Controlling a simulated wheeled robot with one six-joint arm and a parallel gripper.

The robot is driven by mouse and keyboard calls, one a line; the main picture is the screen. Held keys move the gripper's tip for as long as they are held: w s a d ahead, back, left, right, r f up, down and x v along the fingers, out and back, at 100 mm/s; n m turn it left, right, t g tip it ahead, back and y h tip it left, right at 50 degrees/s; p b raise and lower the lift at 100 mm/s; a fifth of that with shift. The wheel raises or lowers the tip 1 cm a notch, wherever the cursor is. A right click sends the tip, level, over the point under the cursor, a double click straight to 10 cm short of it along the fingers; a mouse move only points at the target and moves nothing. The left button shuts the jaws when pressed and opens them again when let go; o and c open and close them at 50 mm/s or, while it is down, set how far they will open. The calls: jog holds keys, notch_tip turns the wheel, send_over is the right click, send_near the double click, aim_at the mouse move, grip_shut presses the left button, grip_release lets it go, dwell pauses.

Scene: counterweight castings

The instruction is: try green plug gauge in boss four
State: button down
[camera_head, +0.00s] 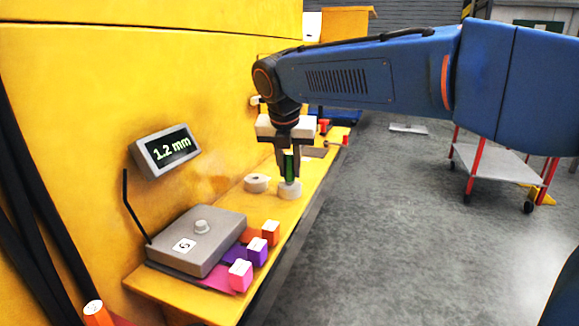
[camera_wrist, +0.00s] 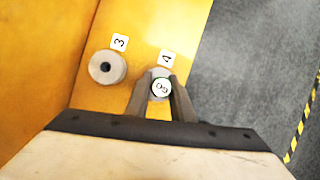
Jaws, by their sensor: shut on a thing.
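My gripper (camera_head: 288,170) points down over the yellow shelf and is shut on the green plug gauge (camera_head: 290,166). In the wrist view my gripper (camera_wrist: 161,92) holds the gauge upright, and its round white top (camera_wrist: 161,87) with a green rim and a mark shows between the fingers. Boss four (camera_head: 290,190) is a grey ring directly below the gauge; it also shows in the wrist view (camera_wrist: 153,74), beside its "4" label (camera_wrist: 167,58). The gauge's lower end meets the top of the boss; how deep it sits in the bore I cannot tell.
Boss three (camera_head: 256,183) stands just left, its hole open. Nearer are a grey box (camera_head: 197,242) and orange, purple and pink blocks (camera_head: 240,275). A display (camera_head: 165,150) reads 1.2 mm. The yellow wall borders the shelf; open floor (camera_head: 400,240) lies right.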

jog(key=shift+f, duration=0.35)
dwell(1.0)
jog(key=c, duration=1.5)
grip_release()
jog(key=shift+o, duration=0.2)
jog(key=w+r+v, duration=0.1)
jog(key=w+v, duration=0.1)
jog(key=v, duration=1.2)
jog(key=w+v, duration=0.2)
jog(key=v, duration=1.2)
jog(key=shift+d+r, duration=0.15)
jog(key=shift+r, duration=0.45)
